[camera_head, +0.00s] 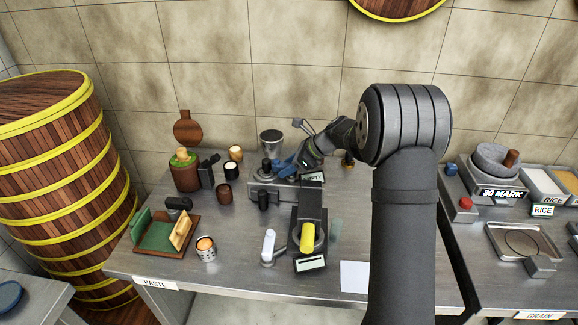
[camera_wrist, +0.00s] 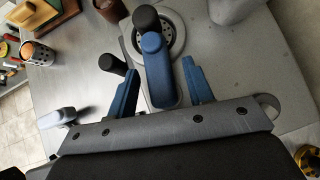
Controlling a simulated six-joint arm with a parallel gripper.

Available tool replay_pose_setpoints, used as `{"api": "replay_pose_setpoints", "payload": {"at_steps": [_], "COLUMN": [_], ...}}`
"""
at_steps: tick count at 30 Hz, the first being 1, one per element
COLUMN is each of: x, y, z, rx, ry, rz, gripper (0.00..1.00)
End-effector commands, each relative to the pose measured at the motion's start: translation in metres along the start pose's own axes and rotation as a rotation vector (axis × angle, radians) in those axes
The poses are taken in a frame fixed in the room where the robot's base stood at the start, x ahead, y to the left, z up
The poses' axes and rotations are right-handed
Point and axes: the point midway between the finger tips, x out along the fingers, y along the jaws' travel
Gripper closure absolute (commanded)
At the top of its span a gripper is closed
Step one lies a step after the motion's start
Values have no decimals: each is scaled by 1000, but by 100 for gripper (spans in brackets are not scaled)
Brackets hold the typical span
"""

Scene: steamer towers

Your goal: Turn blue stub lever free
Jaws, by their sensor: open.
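The blue stub lever (camera_wrist: 155,70) shows in the wrist view as a rounded blue bar beside a perforated round plate (camera_wrist: 176,38). A black knob (camera_wrist: 146,18) is just beyond its rounded end. My gripper (camera_wrist: 161,85) is open, with one blue finger on each side of the lever. A gap shows between the lever and each finger; I cannot tell how deep the lever sits between them. In the head view, my gripper (camera_head: 287,168) is over the metal unit (camera_head: 263,187) on the bench, and blue finger and blue lever cannot be told apart there.
A second black knob (camera_wrist: 112,64) stands close to the left finger. A white-handled lever (camera_head: 268,245) and a yellow cylinder (camera_head: 307,237) are nearer the front. A white sheet (camera_head: 354,275) lies at the front edge.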

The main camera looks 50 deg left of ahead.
Motion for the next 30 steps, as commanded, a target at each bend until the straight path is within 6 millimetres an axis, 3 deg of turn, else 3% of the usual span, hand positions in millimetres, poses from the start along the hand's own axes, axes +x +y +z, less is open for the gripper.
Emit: {"api": "replay_pose_setpoints", "payload": {"at_steps": [3, 10, 20, 30], "x": [0, 0, 0, 0], "y": [0, 0, 0, 2], "z": [0, 0, 0, -1], "rx": [0, 0, -27, -184], "ry": [0, 0, 0, 0], "rz": [0, 0, 28, 188], "gripper": [53, 97, 97, 97]}}
